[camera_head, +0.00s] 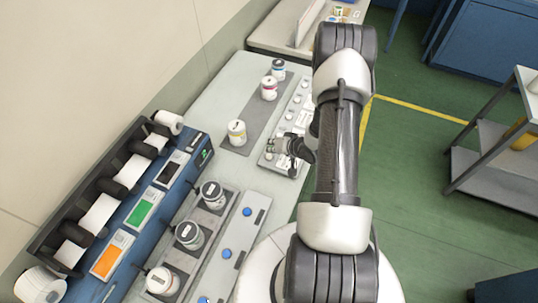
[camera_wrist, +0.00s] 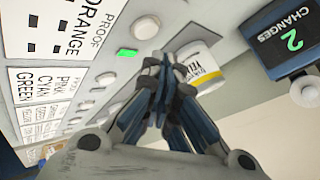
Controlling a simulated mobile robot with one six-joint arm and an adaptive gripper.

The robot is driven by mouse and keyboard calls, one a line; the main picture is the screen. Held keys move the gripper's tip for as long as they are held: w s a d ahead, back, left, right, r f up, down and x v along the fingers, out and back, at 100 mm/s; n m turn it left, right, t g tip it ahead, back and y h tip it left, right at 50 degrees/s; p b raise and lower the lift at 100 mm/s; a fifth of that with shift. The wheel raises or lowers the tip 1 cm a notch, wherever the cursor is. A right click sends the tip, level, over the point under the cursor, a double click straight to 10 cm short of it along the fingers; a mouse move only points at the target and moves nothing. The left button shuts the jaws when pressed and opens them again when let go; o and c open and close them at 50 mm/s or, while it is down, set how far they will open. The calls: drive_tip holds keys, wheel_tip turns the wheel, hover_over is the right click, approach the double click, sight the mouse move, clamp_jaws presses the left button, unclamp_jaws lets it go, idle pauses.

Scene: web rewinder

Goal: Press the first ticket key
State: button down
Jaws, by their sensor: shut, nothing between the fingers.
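The ticket panel (camera_head: 303,100) is a pale strip with round white keys and printed cards, along the right of the bench in the head view. In the wrist view a large white key (camera_wrist: 145,27) sits near the ORANGE PROOF card (camera_wrist: 75,25), with a lit green lamp (camera_wrist: 127,52) beside it. Smaller white keys (camera_wrist: 105,79) run down past a PINK, CYAN, GREEN card (camera_wrist: 40,95). My gripper (camera_head: 275,146) is over the panel's near end. In the wrist view its fingertips (camera_wrist: 172,75) are shut and empty, close to the keys; contact cannot be told.
A display reading 2 CHANGES (camera_wrist: 287,42) is at right.

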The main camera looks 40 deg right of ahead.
sight(271, 155)
wheel_tip(271, 155, up, 4)
drive_tip(key=p, duration=0.2)
drive_tip(key=shift+p, duration=0.4)
idle(0.4)
